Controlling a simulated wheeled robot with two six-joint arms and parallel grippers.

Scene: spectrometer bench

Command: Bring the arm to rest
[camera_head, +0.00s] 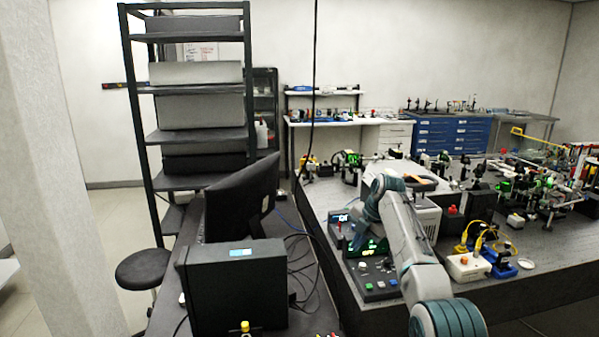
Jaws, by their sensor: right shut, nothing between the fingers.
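My right arm (408,240) comes in from the bottom right and rises over the near left corner of the optical bench. Its elbow is bent, and its far end folds down over the small instruments there. My right gripper (361,238) is small and partly lost against the dark instruments; it is shut and empty. I cannot tell how far its tips are above the control box. My left gripper is not in view.
A control box (376,281) with buttons sits close under my right arm on the optical bench (520,287). A white box (467,267) with yellow cables stands right of it. A monitor (240,200) and black computer case (237,290) stand left, with loose cables between.

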